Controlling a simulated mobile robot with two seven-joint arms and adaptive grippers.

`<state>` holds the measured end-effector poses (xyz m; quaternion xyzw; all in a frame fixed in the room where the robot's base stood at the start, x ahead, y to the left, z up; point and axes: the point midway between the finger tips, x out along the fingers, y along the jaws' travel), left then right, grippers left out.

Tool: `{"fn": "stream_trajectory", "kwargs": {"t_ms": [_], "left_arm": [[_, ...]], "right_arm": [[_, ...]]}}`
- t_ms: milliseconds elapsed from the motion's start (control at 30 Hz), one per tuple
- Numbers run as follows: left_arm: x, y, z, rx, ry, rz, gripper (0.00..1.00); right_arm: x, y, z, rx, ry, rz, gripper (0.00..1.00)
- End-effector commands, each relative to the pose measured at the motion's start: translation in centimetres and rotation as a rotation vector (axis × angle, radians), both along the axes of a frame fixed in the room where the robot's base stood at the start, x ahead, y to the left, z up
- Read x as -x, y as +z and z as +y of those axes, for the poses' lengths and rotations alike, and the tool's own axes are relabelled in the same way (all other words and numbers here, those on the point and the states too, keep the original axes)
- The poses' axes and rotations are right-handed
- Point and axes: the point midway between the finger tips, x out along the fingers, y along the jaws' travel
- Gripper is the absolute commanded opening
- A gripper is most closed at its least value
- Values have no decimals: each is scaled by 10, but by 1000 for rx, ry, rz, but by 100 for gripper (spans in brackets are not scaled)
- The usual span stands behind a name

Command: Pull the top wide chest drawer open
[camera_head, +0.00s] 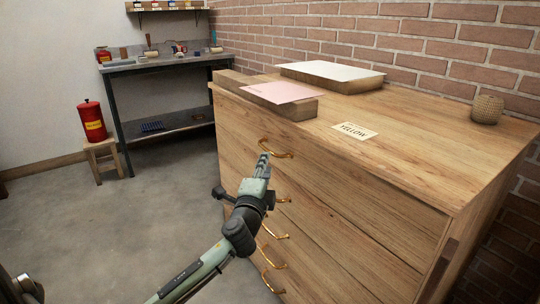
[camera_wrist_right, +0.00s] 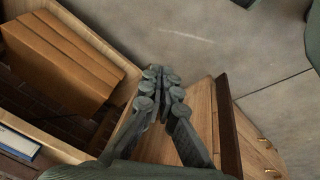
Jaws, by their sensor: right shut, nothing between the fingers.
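The wide wooden chest (camera_head: 390,150) stands at the right in the head view, with several drawers. Its top drawer (camera_head: 340,185) looks closed, its front flush with the chest. The top drawer's brass handle (camera_head: 280,154) is at the left of its front. My left gripper (camera_head: 263,158) has its fingertips at this handle, overlapping it in the picture; whether they grip it is unclear. My right gripper (camera_wrist_right: 163,76) shows only in the right wrist view. Its fingers are together and empty, with wooden furniture and brass handles (camera_wrist_right: 268,169) beyond.
A workbench (camera_head: 170,62) stands behind, a red can (camera_head: 92,121) on a stool (camera_head: 104,155). Floor left of the chest is clear.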

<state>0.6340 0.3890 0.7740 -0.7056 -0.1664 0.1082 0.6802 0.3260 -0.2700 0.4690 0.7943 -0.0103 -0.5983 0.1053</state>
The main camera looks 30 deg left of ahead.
Motion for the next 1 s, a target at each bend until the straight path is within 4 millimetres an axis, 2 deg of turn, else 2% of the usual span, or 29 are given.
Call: {"fn": "stream_trajectory", "kwargs": {"t_ms": [200,400,767,1000], "left_arm": [[-33,4,14,3,1,-1,30],[-56,4,24,6,1,1,30],[-63,4,26,7,1,1,30],[-62,3,26,8,1,2,3]], "right_arm": [[-2,-2,-1,-1,1,-2,0],[-1,-10,-2,-1,-1,6,0],[-1,-11,-1,-2,0,7,0],[-2,-10,-1,-3,1,4,0]]}}
